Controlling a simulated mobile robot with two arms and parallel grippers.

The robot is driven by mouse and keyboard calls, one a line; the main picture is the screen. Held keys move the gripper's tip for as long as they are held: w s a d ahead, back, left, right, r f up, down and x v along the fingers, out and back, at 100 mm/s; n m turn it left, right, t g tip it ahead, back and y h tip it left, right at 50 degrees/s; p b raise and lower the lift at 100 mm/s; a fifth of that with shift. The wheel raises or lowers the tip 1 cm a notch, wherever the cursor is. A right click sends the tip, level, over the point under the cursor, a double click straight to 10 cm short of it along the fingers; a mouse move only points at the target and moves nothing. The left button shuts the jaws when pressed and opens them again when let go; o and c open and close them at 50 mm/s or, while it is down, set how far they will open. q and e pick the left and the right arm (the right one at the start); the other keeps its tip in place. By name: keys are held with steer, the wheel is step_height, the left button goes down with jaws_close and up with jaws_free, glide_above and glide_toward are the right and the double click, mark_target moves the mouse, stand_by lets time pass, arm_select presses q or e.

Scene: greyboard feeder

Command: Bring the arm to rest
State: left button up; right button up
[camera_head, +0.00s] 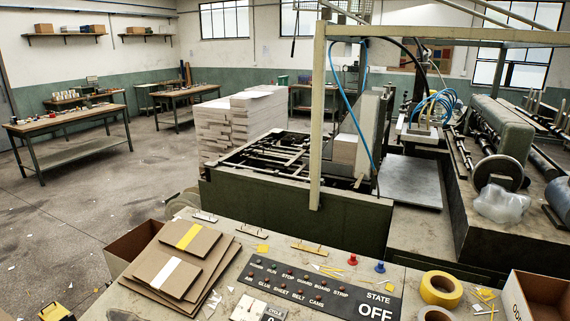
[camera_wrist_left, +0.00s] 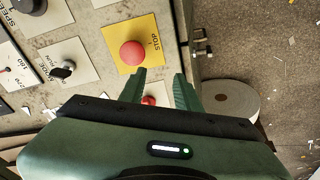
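My left gripper (camera_wrist_left: 162,76) shows in the left wrist view. Its two green fingers stand apart with a gap between them and nothing held. A red STOP button (camera_wrist_left: 133,53) on a yellow plate lies just beyond the left fingertip; whether they touch I cannot tell. No gripper is visible in the head view. The black panel (camera_head: 322,288) there reads STATE OFF.
A black knob (camera_wrist_left: 62,70) and a metal latch (camera_wrist_left: 201,44) flank the STOP button. A pale roll (camera_wrist_left: 232,101) is below right. In the head view, brown boards (camera_head: 180,255), yellow tape (camera_head: 440,289) and an open box (camera_head: 535,296) sit on the front bench.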

arm_select(q)
steer(key=s+d+r+m, duration=0.3)
steer(key=s+d+m, duration=0.1)
steer(key=s, duration=0.4)
steer(key=s+d+r+m, duration=0.3)
steer(key=s, duration=0.5)
steer(key=s+d+r+m, duration=0.2)
steer(key=s+d+m, duration=0.2)
steer(key=s, duration=0.4)
steer(key=s+f+g+b, duration=0.1)
steer(key=s+f+b, duration=0.15)
steer(key=f, duration=1.45)
steer(key=s+f+b, duration=0.1)
steer(key=f+b, duration=0.3)
steer(key=f, duration=1.3)
steer(key=s+a+f+g+b, duration=0.1)
steer(key=s+a+f+b, duration=0.2)
steer(key=s+f, duration=1.2)
step_height(320, 180, down, 4)
steer(key=shift+s+a+r+b, duration=0.2)
steer(key=shift+s+b, duration=0.1)
steer(key=shift+b, duration=0.4)
